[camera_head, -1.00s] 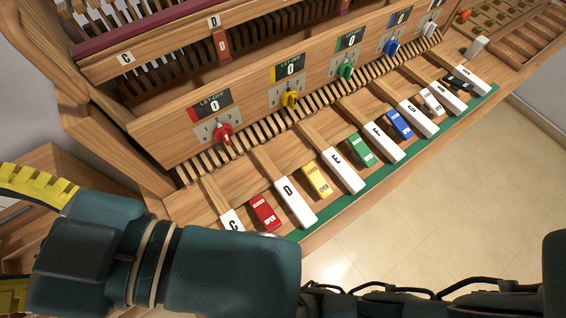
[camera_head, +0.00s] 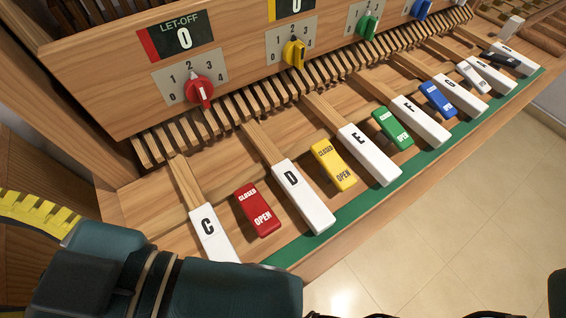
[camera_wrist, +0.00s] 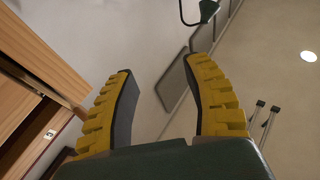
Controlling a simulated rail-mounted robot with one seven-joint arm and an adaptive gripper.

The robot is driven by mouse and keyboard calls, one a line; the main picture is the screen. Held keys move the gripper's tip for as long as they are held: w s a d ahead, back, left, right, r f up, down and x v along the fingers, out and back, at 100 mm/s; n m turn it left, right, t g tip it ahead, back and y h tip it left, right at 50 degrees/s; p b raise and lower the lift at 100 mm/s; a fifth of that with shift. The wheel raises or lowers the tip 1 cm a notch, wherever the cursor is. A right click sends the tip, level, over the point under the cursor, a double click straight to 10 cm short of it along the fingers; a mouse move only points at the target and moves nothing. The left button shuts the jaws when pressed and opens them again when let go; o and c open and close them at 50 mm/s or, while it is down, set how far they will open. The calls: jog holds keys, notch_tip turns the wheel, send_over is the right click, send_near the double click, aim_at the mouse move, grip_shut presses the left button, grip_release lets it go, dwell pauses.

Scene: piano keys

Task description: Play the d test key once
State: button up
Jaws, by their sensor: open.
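The white D key (camera_head: 304,197) lies on the wooden keyboard in the head view, between the red switch (camera_head: 260,210) and the yellow switch (camera_head: 334,165). The white C key (camera_head: 213,235) is to its left and the E key (camera_head: 370,155) to its right. My gripper shows in the wrist view (camera_wrist: 160,95) with its two yellow fingers spread apart and nothing between them. In the head view only one yellow finger shows at the left edge, left of the keys and apart from them. The D key is not visible in the wrist view.
A let-off panel with a red knob (camera_head: 199,90) and a yellow knob (camera_head: 294,53) stands behind the keys. A green strip (camera_head: 345,217) runs along the front edge. My arm covers the lower left. Tiled floor (camera_head: 440,220) lies open in front.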

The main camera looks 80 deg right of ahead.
grip_shut()
dwell(1.4)
